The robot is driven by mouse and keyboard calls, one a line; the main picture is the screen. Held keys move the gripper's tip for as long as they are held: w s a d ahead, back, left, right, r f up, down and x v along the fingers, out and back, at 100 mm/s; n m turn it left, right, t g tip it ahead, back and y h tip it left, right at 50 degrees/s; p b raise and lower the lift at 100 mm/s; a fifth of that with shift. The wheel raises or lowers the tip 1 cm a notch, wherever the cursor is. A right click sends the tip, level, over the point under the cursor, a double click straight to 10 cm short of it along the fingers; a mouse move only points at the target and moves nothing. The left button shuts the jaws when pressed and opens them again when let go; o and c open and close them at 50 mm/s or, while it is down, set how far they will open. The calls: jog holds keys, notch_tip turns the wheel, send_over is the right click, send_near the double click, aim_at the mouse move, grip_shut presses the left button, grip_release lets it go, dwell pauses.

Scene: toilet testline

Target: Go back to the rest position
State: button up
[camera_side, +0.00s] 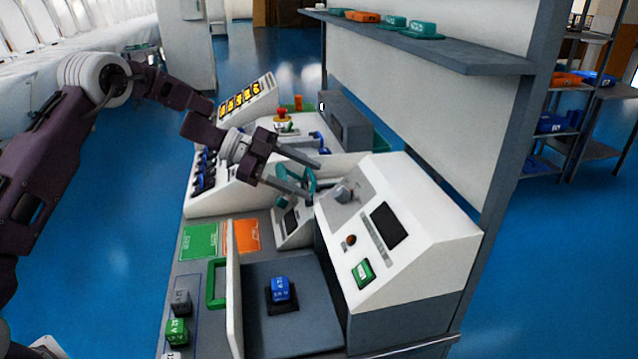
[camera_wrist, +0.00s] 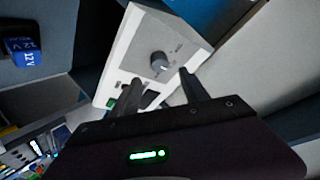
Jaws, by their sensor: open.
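My gripper (camera_side: 314,181) is open, with its two fingers apart beside the white sloped console (camera_side: 440,235). In the side view the fingertips are near the console's grey knob (camera_side: 344,192). A teal curved part (camera_side: 309,182) shows at the fingers, and I cannot tell whether they touch it. In the wrist view the gap between my gripper's fingers (camera_wrist: 160,80) is empty, with the knob (camera_wrist: 160,63) just beyond it.
A blue 12V block (camera_side: 281,289) sits in a dark holder in the grey open bay below. Green and grey blocks stand at the front left. A shelf (camera_side: 430,47) overhangs the back. Blue switches and a red button (camera_side: 282,114) lie behind my gripper. Open floor is at left.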

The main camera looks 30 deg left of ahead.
jog(key=shift+a+r, duration=0.1)
notch_tip(320, 180, up, 15)
jog(key=w+a+n+t+y, duration=0.25)
jog(key=n+t+y, duration=0.2)
jog(key=t, duration=0.25)
jog(key=s+a+r+n+t+y, duration=0.1)
jog(key=s+a+r+n+y, duration=0.4)
jog(key=s+r+n+y, duration=0.3)
jog(key=s+d+f+n+g, duration=0.1)
jog(key=s+f+n+g, duration=0.1)
jog(key=s, duration=0.9)
jog(key=s+d+f+n+g, duration=0.2)
jog(key=s+f, duration=0.5)
jog(key=s, duration=0.5)
jog(key=s+d+f+n+g+h, duration=0.1)
jog(key=s+d+f+n+g, duration=0.1)
jog(key=s, duration=1)
notch_tip(320, 180, down, 3)
jog(key=n+g, duration=0.1)
jog(key=g, duration=0.1)
jog(key=shift+s+d+r+g, duration=0.15)
jog(key=shift+d+g, duration=0.1)
jog(key=shift+g, duration=0.05)
